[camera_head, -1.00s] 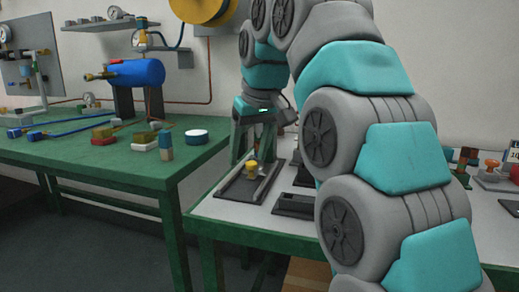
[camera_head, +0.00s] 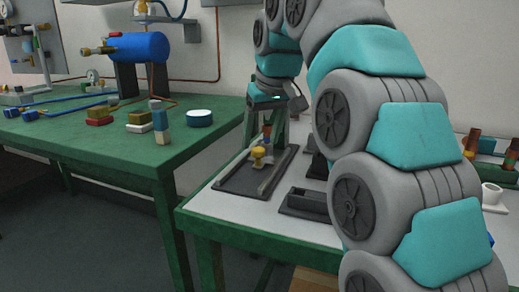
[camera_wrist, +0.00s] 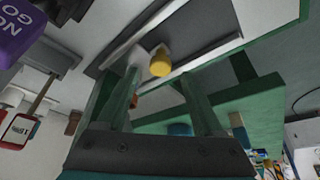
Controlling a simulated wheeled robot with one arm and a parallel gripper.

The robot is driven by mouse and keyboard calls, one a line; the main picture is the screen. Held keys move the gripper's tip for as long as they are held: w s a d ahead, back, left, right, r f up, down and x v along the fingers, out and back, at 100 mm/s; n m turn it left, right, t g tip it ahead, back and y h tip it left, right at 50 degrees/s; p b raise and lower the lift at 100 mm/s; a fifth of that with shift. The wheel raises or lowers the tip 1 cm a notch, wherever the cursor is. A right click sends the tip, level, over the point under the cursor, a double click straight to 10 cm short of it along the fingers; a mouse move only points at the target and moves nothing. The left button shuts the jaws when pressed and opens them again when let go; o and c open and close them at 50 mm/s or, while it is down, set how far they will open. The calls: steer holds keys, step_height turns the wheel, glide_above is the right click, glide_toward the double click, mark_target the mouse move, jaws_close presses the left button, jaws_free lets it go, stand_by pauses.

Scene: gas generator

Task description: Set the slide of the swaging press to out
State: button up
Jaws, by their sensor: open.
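I cannot tell whether a finger touches the knob or rail. The slide's far end is partly hidden by my gripper.
A dark open tray (camera_head: 306,203) lies right of the slide. The green table (camera_head: 110,150) at left holds a blue cylinder (camera_head: 137,47), small blocks and a round tin (camera_head: 200,118).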

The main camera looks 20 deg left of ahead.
mark_target(259, 149)
steer(key=shift+x, duration=1.55)
jaws_close()
